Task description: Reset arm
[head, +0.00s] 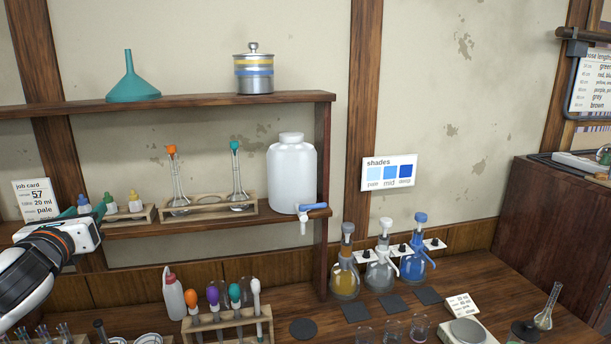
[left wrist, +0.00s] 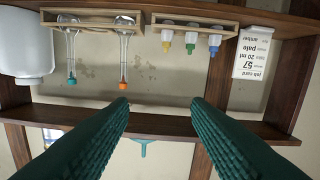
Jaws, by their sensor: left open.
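My left arm comes in from the left in the head view, with its gripper (head: 76,212) raised in front of the lower shelf by the small dropper bottles. In the left wrist view the two teal ribbed fingers (left wrist: 160,108) stand wide apart with nothing between them. That view shows the shelf upside down. The dropper bottles (left wrist: 191,38) and the two long-necked flasks (left wrist: 124,50) are beyond the fingertips, apart from them. My right gripper does not show in either view.
A wooden shelf (head: 200,101) holds a teal funnel (head: 133,82) and a metal tin (head: 254,72). A white jug (head: 291,173) with a tap stands on the lower shelf (head: 230,222). The bench carries a pipette rack (head: 230,325), pump bottles (head: 382,262) and a scale (head: 467,331).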

